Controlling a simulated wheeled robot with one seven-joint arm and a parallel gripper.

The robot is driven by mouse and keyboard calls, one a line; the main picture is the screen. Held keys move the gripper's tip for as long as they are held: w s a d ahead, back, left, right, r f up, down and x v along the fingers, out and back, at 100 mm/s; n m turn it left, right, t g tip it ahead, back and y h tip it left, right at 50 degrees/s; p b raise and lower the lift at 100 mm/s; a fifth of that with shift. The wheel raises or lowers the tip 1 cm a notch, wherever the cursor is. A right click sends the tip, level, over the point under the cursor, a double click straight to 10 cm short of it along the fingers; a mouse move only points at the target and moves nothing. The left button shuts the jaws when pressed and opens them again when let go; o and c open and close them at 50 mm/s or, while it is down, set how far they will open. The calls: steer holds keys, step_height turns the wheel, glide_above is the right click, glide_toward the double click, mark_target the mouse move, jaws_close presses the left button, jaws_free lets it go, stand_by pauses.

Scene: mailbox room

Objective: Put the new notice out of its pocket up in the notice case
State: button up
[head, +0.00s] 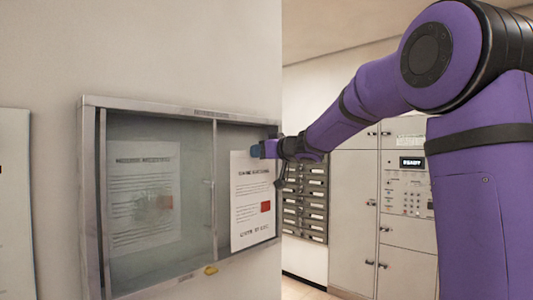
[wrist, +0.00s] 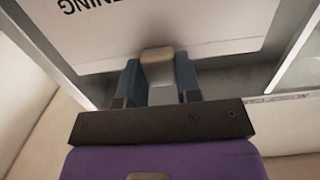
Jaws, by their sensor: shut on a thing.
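The notice case (head: 90,200) hangs on the wall in the head view, with a metal frame. A white notice (head: 250,205) with dark print and a red block is upright in its right part, which looks open. My gripper (head: 257,151) is at this notice's top edge. In the wrist view my gripper (wrist: 159,82) is shut on a beige, clip-like piece (wrist: 157,58) at the edge of the notice (wrist: 165,22), whose print appears upside down. Whether the notice touches the back of the case cannot be told. Another notice (head: 143,195) shows behind glass at the left. No pocket is identifiable.
The case's glass pane (head: 198,180) covers the left part. A small yellow piece (head: 211,270) sits at the bottom frame. Mailboxes (head: 305,205) and a locker bank with a display (head: 408,190) stand behind my arm at the right. A pale panel (head: 14,200) is at far left.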

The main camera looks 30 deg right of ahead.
steer(key=shift+x, duration=2.75)
steer(key=shift+w+a+r, duration=0.1)
steer(key=shift+w, duration=0.25)
steer(key=shift+w+a+r, duration=0.15)
steer(key=shift+w, duration=0.2)
steer(key=o, duration=0.9)
steer(key=shift+o, duration=0.2)
steer(key=shift+s, duration=0.15)
steer(key=v, duration=1)
steer(key=shift+s+d, duration=0.2)
steer(key=shift+s, duration=0.1)
